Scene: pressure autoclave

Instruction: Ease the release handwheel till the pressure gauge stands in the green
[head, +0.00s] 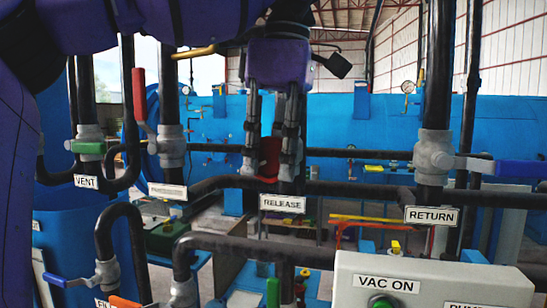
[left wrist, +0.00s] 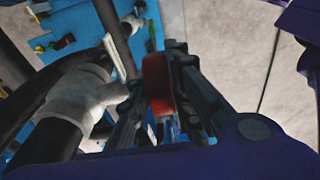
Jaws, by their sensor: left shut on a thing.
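My right gripper is in neither view.
Dark pipes run around the handwheel. A red-handled valve (head: 139,95) and the VENT label (head: 86,182) are at the left. A blue-handled valve (head: 500,168) is above the RETURN label (head: 431,215). A white VAC ON panel (head: 430,280) stands at the lower right.

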